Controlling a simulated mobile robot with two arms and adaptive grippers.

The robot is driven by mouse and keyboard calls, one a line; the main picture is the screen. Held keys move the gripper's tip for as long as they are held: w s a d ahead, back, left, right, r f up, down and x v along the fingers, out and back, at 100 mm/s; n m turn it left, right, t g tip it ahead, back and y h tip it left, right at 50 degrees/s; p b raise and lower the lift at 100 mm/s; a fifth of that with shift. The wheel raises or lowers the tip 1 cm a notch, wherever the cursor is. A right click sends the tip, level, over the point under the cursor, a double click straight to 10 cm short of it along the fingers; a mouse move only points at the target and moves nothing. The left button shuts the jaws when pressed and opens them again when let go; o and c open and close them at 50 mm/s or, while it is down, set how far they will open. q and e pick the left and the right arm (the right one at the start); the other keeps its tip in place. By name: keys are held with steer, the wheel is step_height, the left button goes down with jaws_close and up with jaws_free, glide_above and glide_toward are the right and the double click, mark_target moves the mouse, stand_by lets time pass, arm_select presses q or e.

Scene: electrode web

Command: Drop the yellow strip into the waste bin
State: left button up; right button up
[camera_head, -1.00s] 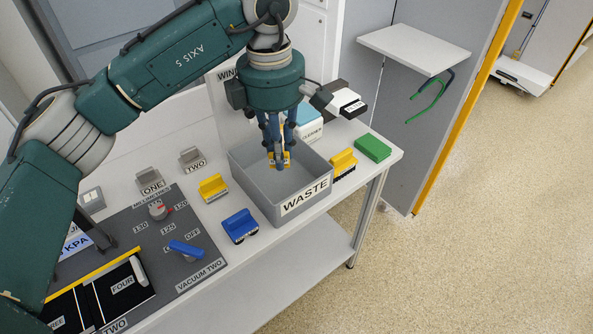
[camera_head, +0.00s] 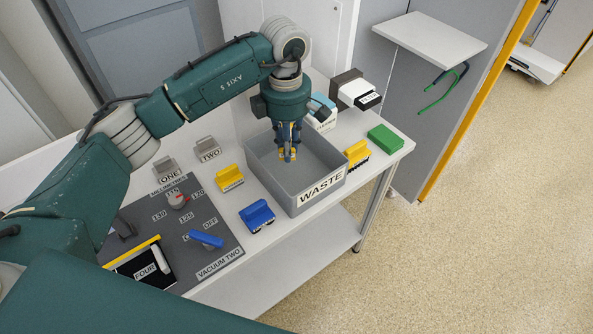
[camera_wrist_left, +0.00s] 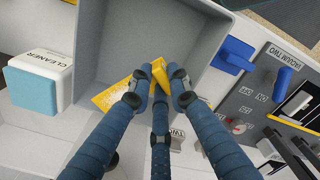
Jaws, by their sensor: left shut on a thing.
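The grey waste bin (camera_head: 268,184), labelled WASTE, stands open-topped on the white bench. My left gripper (camera_head: 287,156) points down over the bin's opening in the head view. It is shut on the yellow strip (camera_head: 282,153), of which only small bits show between the fingers there. In the left wrist view the yellow strip (camera_wrist_left: 108,98) sticks out from between the blue fingertips (camera_wrist_left: 158,85), with the bin (camera_wrist_left: 185,35) behind it. Whether the strip touches the bin is not clear. My right gripper is not in view.
Yellow blocks (camera_head: 229,178) (camera_head: 357,152), a blue block (camera_head: 257,216) and a green block (camera_head: 385,138) stand around the bin. A cleaner container (camera_head: 322,122) is behind it. A control panel (camera_head: 215,240) lies at left. Open floor is at right.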

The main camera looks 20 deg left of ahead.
arm_select(q)
steer(key=shift+f, duration=0.45)
steer(key=o, duration=1)
step_height(320, 180, up, 12)
